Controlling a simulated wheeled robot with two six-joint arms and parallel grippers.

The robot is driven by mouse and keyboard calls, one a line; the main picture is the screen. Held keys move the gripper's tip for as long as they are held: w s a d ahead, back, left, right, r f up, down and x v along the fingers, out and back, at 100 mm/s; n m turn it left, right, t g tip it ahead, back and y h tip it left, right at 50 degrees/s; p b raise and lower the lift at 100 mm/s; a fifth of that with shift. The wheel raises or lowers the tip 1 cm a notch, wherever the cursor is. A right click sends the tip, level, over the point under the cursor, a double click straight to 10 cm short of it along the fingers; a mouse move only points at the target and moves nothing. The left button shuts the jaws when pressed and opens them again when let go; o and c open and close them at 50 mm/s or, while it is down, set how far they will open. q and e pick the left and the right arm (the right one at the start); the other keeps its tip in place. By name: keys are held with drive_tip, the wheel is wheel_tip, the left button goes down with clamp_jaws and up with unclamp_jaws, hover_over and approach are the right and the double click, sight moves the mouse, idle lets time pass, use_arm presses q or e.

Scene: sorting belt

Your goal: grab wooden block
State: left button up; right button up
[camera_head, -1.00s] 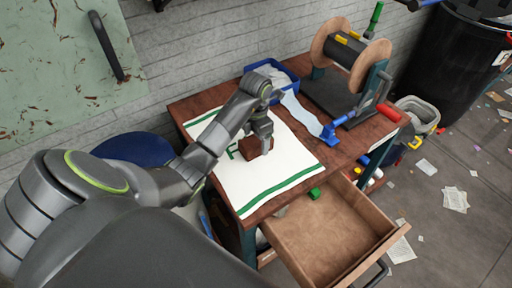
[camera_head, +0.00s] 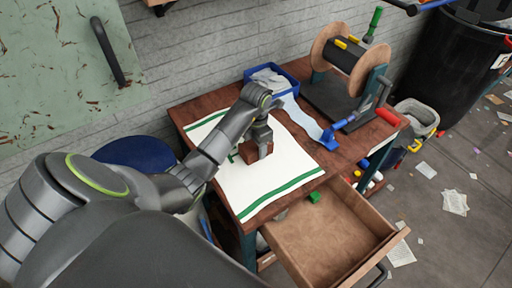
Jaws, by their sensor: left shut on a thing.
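The wooden block (camera_head: 248,154) is a small reddish-brown piece on the white cloth with green stripes (camera_head: 262,181), which lies on the brown wooden table (camera_head: 189,113). My left gripper (camera_head: 262,150) points down at the block and is shut on it. The gripper partly covers the block. The block looks to be at or very near the cloth; I cannot tell if there is a gap. My right gripper is not in view.
An open drawer (camera_head: 310,232) juts from the table's front, with a green block (camera_head: 314,196) at its back. A black bin (camera_head: 455,60) is at right.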

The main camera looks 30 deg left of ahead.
use_arm(q)
drive_tip(key=shift+r, duration=0.15)
drive_tip(key=shift+w+r, duration=0.1)
drive_tip(key=shift+r, duration=0.25)
drive_tip(key=shift+r+b, duration=0.3)
drive_tip(key=shift+r, duration=0.4)
wheel_tip(320, 180, up, 6)
drive_tip(key=p, duration=0.4)
drive_tip(key=shift+f+p, duration=0.1)
drive_tip(key=shift+p, duration=0.3)
drive_tip(key=shift+r+p, duration=0.9)
